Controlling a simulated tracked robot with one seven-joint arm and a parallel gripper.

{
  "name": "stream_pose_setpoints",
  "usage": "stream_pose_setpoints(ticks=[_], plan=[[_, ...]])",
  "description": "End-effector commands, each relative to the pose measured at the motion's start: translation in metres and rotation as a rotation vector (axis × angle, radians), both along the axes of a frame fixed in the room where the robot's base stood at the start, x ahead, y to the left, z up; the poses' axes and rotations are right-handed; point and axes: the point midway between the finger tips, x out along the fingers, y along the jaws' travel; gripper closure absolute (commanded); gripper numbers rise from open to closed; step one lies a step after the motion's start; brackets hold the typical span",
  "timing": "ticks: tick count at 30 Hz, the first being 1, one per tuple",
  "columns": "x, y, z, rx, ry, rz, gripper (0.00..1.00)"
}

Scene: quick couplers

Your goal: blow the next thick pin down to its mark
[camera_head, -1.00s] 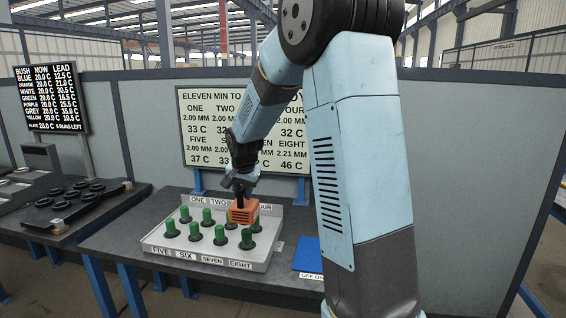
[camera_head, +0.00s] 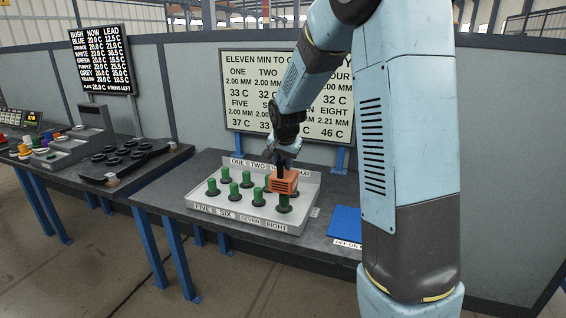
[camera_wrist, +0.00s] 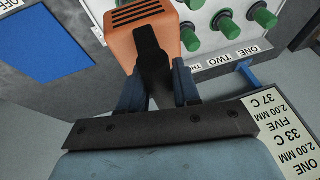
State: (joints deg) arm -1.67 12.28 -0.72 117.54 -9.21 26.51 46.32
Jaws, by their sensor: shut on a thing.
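My gripper (camera_head: 284,160) is shut on an orange slotted block, the blower (camera_head: 284,181), and holds it over the right end of the white tray (camera_head: 250,214). In the wrist view the blower (camera_wrist: 152,28) fills the space beyond my fingers (camera_wrist: 152,85). Green pins (camera_head: 246,179) stand upright in the tray in two rows, labelled ONE to EIGHT. The blower hides pins in the back row near FOUR. The pin by EIGHT (camera_head: 283,202) stands just in front of it; I cannot tell if they touch. The board (camera_head: 290,95) reads EIGHT 2.21 MM, 46 C.
A blue pad (camera_head: 345,222) with an OFF/ON label lies on the bench right of the tray. A dark plate with black rings (camera_head: 120,160) is on the left bench. A black screen (camera_head: 103,58) lists temperatures. My arm blocks the right side.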

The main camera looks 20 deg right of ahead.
Motion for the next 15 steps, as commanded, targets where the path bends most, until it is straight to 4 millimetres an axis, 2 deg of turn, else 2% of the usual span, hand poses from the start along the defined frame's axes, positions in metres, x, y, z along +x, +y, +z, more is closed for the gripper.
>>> stream_pose_setpoints(ticks=[15], plan=[[0.0002, 0.0, -0.0068, 0.0, 0.0, 0.0, 1.0]])
